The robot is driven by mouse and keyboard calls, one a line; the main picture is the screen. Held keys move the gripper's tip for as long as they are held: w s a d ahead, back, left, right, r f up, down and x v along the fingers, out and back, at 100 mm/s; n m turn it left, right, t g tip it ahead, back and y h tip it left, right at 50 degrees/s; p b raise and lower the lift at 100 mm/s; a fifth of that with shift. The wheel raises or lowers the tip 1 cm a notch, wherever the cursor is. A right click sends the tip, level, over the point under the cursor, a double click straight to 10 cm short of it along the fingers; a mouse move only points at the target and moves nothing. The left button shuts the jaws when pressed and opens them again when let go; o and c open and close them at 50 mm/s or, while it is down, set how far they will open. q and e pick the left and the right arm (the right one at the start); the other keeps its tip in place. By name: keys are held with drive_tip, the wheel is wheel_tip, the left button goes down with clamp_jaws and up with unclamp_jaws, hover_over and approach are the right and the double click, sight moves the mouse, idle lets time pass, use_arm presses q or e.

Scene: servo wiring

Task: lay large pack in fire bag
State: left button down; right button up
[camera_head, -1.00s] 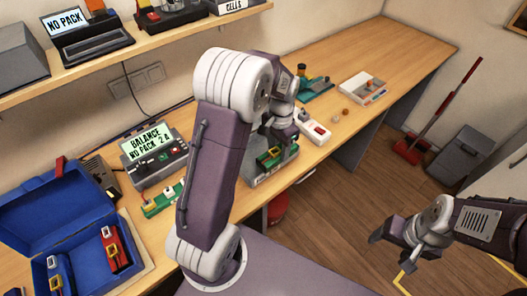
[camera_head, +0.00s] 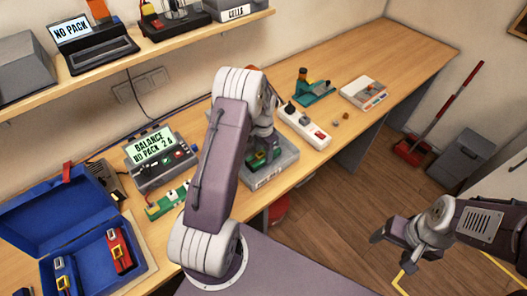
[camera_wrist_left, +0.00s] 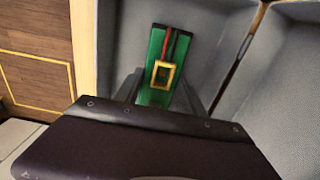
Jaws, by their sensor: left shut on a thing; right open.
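The blue fire bag (camera_head: 85,243) lies open at the bench's left, its lid leaning back. A red pack (camera_head: 119,250) and a dark blue pack (camera_head: 62,277) are inside it. A green pack (camera_head: 262,157) with a yellow connector is at the grey tray (camera_head: 283,168), partly hidden by my arm. My left gripper (camera_head: 265,145) is shut on this green pack; the left wrist view shows the pack (camera_wrist_left: 157,88) between the fingers, against grey tray surfaces. Whether it touches the tray floor I cannot tell. My right gripper (camera_head: 398,240) is open and empty, off the bench over the floor.
A balance charger (camera_head: 158,158) reading "BALANCE NO PACK 2 A" and a green board (camera_head: 168,201) stand between bag and tray. A white power strip (camera_head: 305,127), a teal tool (camera_head: 314,90) and a parts tray (camera_head: 364,92) lie further right. A shelf (camera_head: 120,72) hangs above.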

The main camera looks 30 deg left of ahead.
use_arm(q)
drive_tip(key=c, duration=0.7)
unclamp_jaws()
drive_tip(key=shift+s+d, duration=0.1)
drive_tip(key=shift+r, duration=0.15)
wheel_tip(320, 180, up, 12)
drive_tip(key=b, duration=0.2)
drive_tip(key=s+d+n, duration=0.1)
drive_tip(key=s+d, duration=0.2)
drive_tip(key=s, duration=0.3)
drive_tip(key=s+d+f+n, duration=0.1)
drive_tip(key=s+d+n, duration=0.1)
drive_tip(key=s+d, duration=0.2)
drive_tip(key=s+d+n+t, duration=0.1)
drive_tip(key=s+d, duration=0.3)
drive_tip(key=s, duration=0.4)
drive_tip(key=shift+s+f+n, duration=0.1)
drive_tip(key=shift+f+n, duration=0.1)
drive_tip(key=shift+n, duration=0.2)
